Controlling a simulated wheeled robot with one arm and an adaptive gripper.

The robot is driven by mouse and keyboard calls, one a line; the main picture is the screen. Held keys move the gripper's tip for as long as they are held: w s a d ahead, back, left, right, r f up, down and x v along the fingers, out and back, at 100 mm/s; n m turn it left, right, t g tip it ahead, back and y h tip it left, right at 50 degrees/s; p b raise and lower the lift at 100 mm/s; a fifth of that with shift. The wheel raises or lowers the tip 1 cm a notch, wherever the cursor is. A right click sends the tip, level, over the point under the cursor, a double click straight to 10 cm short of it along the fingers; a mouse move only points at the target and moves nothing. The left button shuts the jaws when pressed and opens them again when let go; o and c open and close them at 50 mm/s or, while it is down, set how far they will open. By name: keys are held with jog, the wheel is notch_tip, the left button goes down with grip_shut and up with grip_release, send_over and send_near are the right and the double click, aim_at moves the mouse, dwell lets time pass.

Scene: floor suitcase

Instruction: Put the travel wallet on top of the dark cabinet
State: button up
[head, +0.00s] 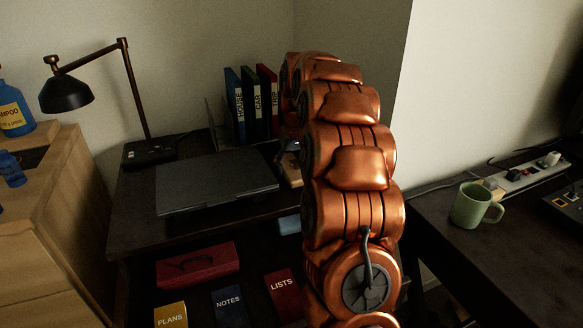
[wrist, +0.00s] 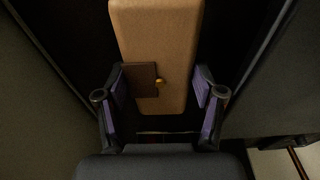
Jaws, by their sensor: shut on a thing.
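The travel wallet (wrist: 155,35) is a tan, long, rounded piece with a dark brown flap and a small gold stud. In the wrist view it lies between the purple-padded fingers of my gripper (wrist: 161,88), which is shut on it. In the head view a tan edge, seemingly the wallet (head: 291,172), shows just left of my copper arm; the arm hides most of the gripper there. Dark furniture (head: 135,215) with a lamp and laptop on top stands behind. Another dark top (head: 440,250) is at the right. I cannot tell which is the dark cabinet.
The laptop (head: 215,182), lamp (head: 68,92) and upright binders (head: 250,103) occupy the left dark top. Below are a red case (head: 197,264) and several notebooks (head: 228,306). A green mug (head: 471,206) and power strip (head: 527,173) are on the right top, whose front part is clear.

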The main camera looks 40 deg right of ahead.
aim_at(294, 170)
jog(key=shift+f, duration=0.2)
jog(key=shift+f, duration=0.15)
jog(key=o, duration=1.2)
jog(key=shift+o, duration=0.2)
notch_tip(294, 170, up, 12)
jog(key=s+p, duration=0.1)
jog(key=shift+s+a, duration=0.2)
jog(key=shift+s, duration=0.15)
jog(key=shift+a, duration=0.15)
